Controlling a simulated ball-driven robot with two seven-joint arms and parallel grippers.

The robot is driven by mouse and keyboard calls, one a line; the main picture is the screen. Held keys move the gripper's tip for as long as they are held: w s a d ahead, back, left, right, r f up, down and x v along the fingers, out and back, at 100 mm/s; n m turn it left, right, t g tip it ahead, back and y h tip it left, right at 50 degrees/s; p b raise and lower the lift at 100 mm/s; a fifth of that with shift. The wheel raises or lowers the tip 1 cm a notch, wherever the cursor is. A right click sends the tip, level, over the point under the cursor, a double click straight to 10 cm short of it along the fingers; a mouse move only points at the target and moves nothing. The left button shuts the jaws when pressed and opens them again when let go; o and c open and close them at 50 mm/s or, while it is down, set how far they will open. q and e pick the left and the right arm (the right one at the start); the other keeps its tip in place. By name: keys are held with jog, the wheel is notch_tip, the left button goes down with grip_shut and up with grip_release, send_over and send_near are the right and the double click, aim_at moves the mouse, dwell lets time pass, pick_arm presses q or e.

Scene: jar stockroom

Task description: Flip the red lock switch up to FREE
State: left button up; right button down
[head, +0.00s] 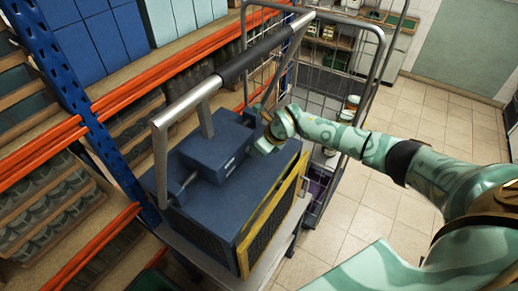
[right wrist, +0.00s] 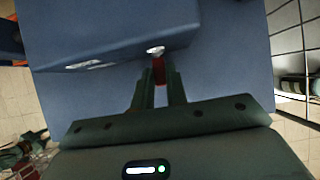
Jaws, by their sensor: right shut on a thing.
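The red lock switch (right wrist: 158,70) shows as a small red piece between my right fingertips in the right wrist view. It sits at the edge of a blue housing (right wrist: 110,35), just below a small pale round mark. My right gripper (right wrist: 158,85) is shut on it. In the head view my right gripper (head: 258,125) is beside the blue box (head: 215,150) on top of the cart's blue body; there the switch is hidden. I cannot tell whether the switch points up or down. My left gripper is not in view.
A metal push handle with a black grip (head: 240,62) arches over the blue body. A yellow frame (head: 270,212) edges its front. A wire cage trolley (head: 325,85) stands behind, and orange-beamed shelving (head: 60,142) on the left. Tiled floor (head: 345,215) is open at right.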

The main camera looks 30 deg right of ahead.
jog(key=shift+w+a+r+g+h, duration=0.15)
jog(key=shift+r+g+h, duration=0.1)
jog(key=shift+g, duration=0.25)
jog(key=shift+w+r+g+h, duration=0.15)
jog(key=shift+r+g+h, duration=0.1)
jog(key=shift+g, duration=0.25)
jog(key=c, duration=1.4)
grip_release()
jog(key=shift+f, duration=0.1)
jog(key=b+v, duration=0.3)
jog(key=v, duration=1.3)
jog(key=shift+r+b, duration=0.2)
jog(key=shift+b, duration=0.15)
jog(key=shift+w, duration=0.15)
